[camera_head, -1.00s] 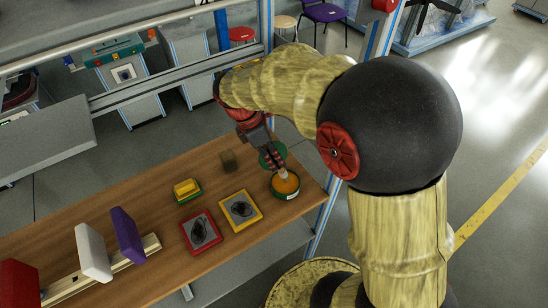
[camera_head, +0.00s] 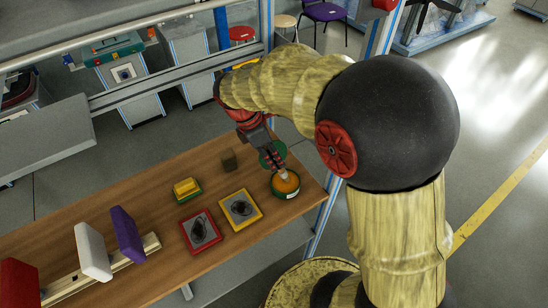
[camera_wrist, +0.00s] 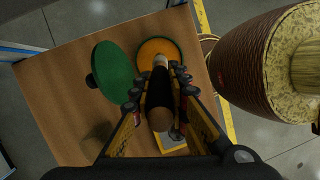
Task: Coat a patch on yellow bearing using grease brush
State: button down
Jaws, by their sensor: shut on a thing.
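My gripper (camera_head: 276,163) is shut on the grease brush (camera_wrist: 160,97), which has a dark middle and a wooden end. The brush's pale tip (camera_head: 283,175) is at the orange grease in a round green tub (camera_head: 286,193). In the wrist view the tub (camera_wrist: 158,44) lies beyond the fingers, with the brush tip over the grease; exact contact is hard to tell. The yellow-framed bearing plate (camera_head: 254,223), with a dark bearing on grey, lies left of the tub. A yellow edge (camera_wrist: 172,143) shows beneath the gripper in the wrist view.
A green disc, apparently the lid (camera_wrist: 114,72), is beside the tub. A red-framed plate (camera_head: 187,239), a yellow block on a green base (camera_head: 186,188) and a brown cube (camera_head: 229,160) are on the wooden table (camera_head: 150,200). White and purple blocks stand farther left.

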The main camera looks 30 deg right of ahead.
jog(key=shift+s+f+p, duration=0.1)
jog(key=shift+f+p, duration=0.2)
jog(key=shift+f, duration=0.15)
dwell(2.2)
notch_tip(320, 180, up, 7)
jog(key=p, duration=0.7)
jog(key=shift+r, duration=0.15)
dwell(0.8)
